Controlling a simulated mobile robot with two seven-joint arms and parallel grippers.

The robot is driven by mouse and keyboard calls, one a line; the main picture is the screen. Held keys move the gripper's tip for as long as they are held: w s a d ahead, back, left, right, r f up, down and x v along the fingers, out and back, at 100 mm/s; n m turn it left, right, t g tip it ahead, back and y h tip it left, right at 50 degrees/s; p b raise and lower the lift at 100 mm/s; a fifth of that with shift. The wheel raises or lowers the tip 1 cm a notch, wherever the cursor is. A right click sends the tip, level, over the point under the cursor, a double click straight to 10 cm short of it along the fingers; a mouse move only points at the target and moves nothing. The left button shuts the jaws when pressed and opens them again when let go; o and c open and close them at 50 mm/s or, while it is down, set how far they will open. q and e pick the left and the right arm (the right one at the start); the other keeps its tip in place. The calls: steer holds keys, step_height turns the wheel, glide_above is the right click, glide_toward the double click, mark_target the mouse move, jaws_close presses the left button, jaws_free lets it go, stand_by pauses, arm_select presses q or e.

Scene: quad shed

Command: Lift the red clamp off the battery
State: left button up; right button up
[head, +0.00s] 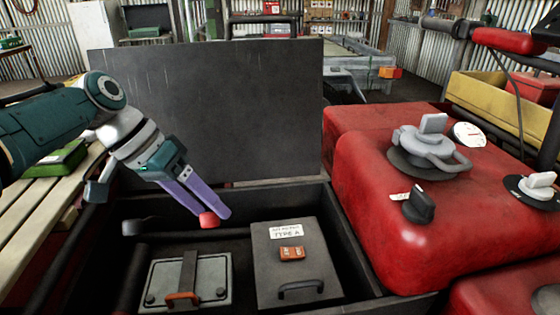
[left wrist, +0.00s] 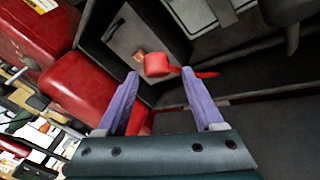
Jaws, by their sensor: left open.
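The red clamp (head: 209,220) shows at the tips of my left gripper's purple fingers in the head view. In the left wrist view the red clamp (left wrist: 157,65) lies between and just beyond the fingertips, with a thin red piece running right from it. My left gripper (head: 217,216) is open, with a wide gap between its fingers (left wrist: 159,77). A grey battery-like unit (head: 215,272) with a dark strap and red-orange handle sits below in the dark box. Whether the clamp touches it, I cannot tell. My right gripper is not in view.
A grey case marked TYPE A (head: 265,265) stands right of the strapped unit. The dark raised lid (head: 215,110) stands behind. A red tank (head: 400,225) bounds the right side, and a slatted bench (head: 25,225) the left.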

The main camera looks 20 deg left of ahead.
arm_select(q)
steer(key=shift+s+a+r, duration=0.1)
steer(key=shift+a+r, duration=0.05)
steer(key=shift+r, duration=0.2)
steer(key=p+v, duration=0.3)
steer(key=v, duration=0.6)
